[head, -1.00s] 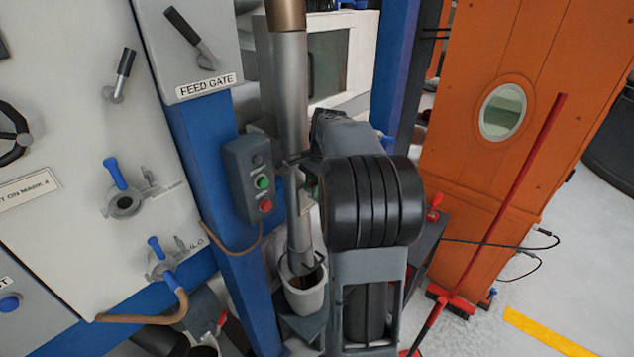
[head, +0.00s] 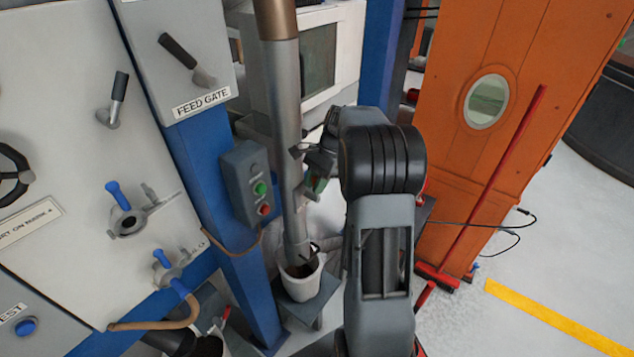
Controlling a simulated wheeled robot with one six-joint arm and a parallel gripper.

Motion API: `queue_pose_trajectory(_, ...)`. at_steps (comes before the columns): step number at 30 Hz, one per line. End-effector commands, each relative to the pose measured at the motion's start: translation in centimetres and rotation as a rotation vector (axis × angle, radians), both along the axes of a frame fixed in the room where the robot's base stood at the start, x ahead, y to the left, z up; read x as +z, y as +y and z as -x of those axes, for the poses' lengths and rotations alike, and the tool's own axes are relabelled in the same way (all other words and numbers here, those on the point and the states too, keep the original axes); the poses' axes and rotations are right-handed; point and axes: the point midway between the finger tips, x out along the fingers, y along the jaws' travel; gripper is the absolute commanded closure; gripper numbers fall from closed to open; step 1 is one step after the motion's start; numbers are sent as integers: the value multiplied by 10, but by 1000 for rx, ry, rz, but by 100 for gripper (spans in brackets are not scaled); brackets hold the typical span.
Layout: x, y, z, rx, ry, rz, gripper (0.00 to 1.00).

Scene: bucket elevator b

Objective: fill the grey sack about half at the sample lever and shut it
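A grey vertical pipe (head: 286,110) comes down to an open-topped, light grey container (head: 300,288) with dark material inside. This may be the grey sack, but I cannot tell for sure. A small dark lever-like part (head: 314,248) shows at the pipe's lower end; I cannot confirm it is the sample lever.
A grey box with green and red buttons (head: 245,184) is on the blue post (head: 195,150), left of the pipe. The FEED GATE lever (head: 186,60) is above left. A red-handled broom (head: 490,190) leans on the orange casing (head: 450,130).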

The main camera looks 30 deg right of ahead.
Motion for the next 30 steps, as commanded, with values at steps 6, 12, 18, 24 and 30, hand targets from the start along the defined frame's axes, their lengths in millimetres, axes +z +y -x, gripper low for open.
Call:
queue_pose_trajectory(6, 0, -1, 0, -3, 0, 0, 56)
queue_pose_trajectory(12, 0, -2, 1, -4, 1, 0, 56)
queue_pose_trajectory(18, 15, -10, -1, -5, -2, 0, 56)
queue_pose_trajectory(24, 51, -28, -4, -6, -3, 2, 56)
queue_pose_trajectory(30, 87, -45, -8, -4, -1, 1, 56)
